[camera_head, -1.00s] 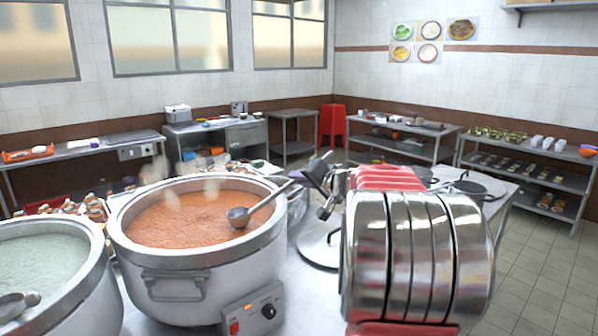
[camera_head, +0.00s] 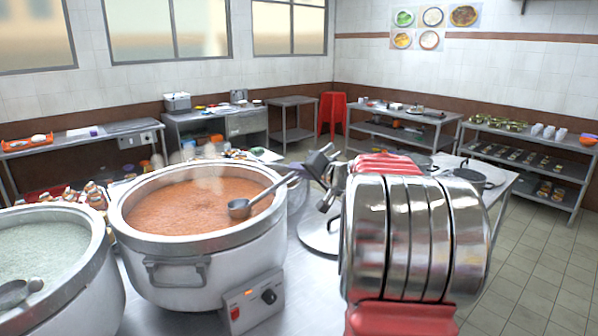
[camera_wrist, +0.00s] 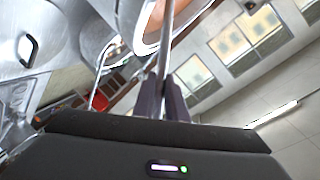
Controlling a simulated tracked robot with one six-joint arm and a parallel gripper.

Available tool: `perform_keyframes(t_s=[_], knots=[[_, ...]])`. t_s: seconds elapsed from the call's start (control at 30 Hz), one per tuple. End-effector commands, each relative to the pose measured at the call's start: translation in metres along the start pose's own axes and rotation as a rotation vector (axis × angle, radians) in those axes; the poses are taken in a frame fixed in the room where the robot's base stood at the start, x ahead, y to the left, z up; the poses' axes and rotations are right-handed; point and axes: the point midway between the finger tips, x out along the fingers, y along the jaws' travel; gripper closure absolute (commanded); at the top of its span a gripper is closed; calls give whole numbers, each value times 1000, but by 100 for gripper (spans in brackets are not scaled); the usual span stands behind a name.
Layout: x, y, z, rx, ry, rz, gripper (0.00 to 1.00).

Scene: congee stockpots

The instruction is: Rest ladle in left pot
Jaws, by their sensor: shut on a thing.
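A steel ladle (camera_head: 240,208) has its bowl at the right side of the orange congee in the middle pot (camera_head: 210,245), at or just over the surface; I cannot tell how deep. Its handle slants up right to my gripper (camera_head: 317,166), which is shut on it beyond the pot's right rim. In the wrist view the handle (camera_wrist: 167,50) rises from between the dark fingers of my gripper (camera_wrist: 165,95). The left pot (camera_head: 92,262) holds pale congee, is cut off by the picture edge, and has another ladle (camera_head: 18,291) in it.
A control box (camera_head: 252,302) is on the front of the middle pot. Steel counters line the back wall, with a red stool (camera_head: 332,115) among them. A side table (camera_head: 400,135) and shelf rack (camera_head: 525,170) stand right. Tiled floor (camera_head: 530,265) at the right is clear.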

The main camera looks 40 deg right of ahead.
Motion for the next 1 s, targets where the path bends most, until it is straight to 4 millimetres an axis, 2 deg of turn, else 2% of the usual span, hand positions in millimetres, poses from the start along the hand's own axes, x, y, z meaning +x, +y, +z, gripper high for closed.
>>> perform_keyframes(t_s=[0.6,0.63,0.93,1.0], knots=[[1,4,3,0,1,-1,100],[1,4,3,0,1,-1,87],[1,4,4,0,0,-1,66],[1,4,4,0,0,0,66]])
